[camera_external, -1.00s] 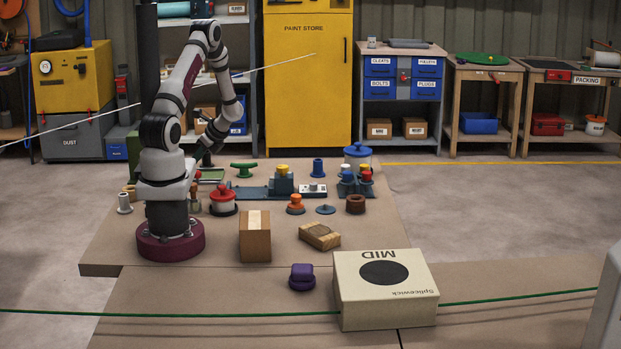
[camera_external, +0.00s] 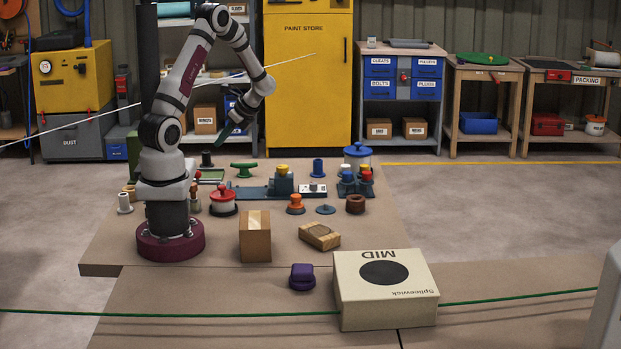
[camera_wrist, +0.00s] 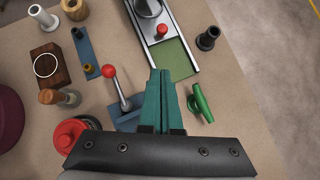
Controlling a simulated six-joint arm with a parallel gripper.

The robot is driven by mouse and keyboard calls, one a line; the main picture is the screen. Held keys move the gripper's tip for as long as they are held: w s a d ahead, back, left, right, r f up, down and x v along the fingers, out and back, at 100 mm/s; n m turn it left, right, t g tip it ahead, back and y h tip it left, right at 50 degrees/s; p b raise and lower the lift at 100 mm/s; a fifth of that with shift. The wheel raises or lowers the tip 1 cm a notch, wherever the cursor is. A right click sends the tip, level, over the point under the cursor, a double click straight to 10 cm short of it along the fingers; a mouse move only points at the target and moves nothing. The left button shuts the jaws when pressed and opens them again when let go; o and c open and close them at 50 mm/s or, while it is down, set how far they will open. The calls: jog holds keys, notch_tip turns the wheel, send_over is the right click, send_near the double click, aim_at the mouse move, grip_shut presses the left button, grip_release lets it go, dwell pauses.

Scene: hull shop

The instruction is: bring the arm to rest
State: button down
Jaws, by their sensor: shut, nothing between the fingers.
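My gripper (camera_external: 221,138) hangs in the air above the back left of the bench, pointing down and a little left. In the wrist view its two green fingers (camera_wrist: 162,98) lie together with nothing between them. Below them in that view are a lever with a red ball knob (camera_wrist: 109,72) on a blue base and a green cleat-like piece (camera_wrist: 202,103). The fingers hide part of a green-floored tray (camera_wrist: 176,62) beneath. I cannot tell the exact height above these things.
A large MID box (camera_external: 386,290) and a purple piece (camera_external: 302,277) lie in front.

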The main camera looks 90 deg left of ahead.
jog(key=w+d+r+t, duration=0.1)
jog(key=w+d+r, duration=0.2)
jog(key=d, duration=0.4)
jog(key=w+d+r+t, duration=0.2)
jog(key=d+r, duration=0.1)
jog(key=d, duration=0.3)
jog(key=w+d+r+t, duration=0.1)
jog(key=w+d+r, duration=0.25)
jog(key=d, duration=0.35)
jog(key=s+d+t+h, duration=0.1)
jog(key=s+d, duration=0.1)
jog(key=d, duration=0.5)
jog(key=s+d+t, duration=0.2)
jog(key=s+d, duration=0.1)
jog(key=d, duration=0.4)
jog(key=shift+r+h, duration=0.3)
jog(key=shift+h, duration=0.1)
